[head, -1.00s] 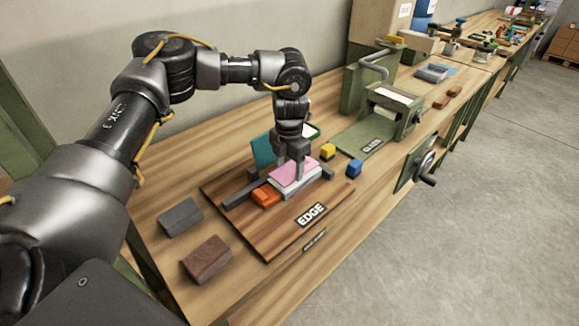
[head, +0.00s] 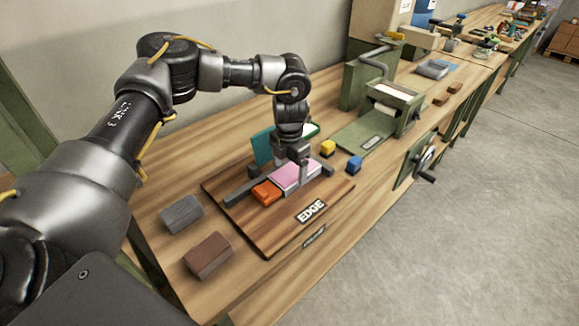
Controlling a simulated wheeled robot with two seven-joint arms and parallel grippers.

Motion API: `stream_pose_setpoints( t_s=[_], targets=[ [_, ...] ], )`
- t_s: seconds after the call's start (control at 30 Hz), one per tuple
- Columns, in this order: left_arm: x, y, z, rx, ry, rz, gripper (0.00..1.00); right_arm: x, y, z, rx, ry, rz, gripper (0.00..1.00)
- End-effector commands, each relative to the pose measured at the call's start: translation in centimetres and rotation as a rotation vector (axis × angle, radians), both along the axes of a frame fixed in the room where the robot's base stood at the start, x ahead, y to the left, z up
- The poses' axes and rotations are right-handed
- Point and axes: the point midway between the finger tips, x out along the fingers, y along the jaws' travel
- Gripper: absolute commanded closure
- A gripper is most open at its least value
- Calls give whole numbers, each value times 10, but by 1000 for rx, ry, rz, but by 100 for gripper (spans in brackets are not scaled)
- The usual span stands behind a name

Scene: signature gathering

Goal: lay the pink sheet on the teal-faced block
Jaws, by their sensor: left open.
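The pink sheet (head: 293,176) lies flat on top of a pale stack or block on the wooden EDGE board. Its edges look roughly in line with the pale sides below. A teal upright face (head: 262,148) stands just behind it, partly hidden by my gripper. I cannot tell whether the pale stack under the sheet has a teal face. My left gripper (head: 293,161) is open, pointing down just above the back part of the sheet. My right gripper is out of view.
An orange block (head: 266,192) sits left of the sheet on the EDGE board (head: 275,231). Grey (head: 181,214) and brown (head: 208,255) blocks lie at the front left. Yellow (head: 327,148) and blue (head: 354,164) blocks stand right. A green roller press (head: 393,101) is further back.

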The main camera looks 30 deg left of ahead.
Motion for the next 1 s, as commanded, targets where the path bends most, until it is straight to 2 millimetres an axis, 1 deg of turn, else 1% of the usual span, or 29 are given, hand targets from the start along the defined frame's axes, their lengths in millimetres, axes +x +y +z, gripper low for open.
stream_pose_setpoints(
  t_s=[0.07,0.17,0.33,0.47,0.5,0.63,0.8,1.0],
  targets=[
    [0,0,5,-1,-2,0,18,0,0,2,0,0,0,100],
    [1,0,14,0,-4,0,18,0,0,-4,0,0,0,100],
    [1,-1,49,-2,-6,0,18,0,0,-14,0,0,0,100],
    [1,0,77,-1,-5,0,18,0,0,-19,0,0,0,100],
    [1,0,87,1,-6,-1,18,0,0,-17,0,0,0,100],
    [1,0,108,2,-5,-1,18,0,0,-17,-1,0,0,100],
    [1,0,121,0,-1,-1,18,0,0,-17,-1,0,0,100],
    [0,0,123,0,-1,0,18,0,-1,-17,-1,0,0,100]
  ],
)
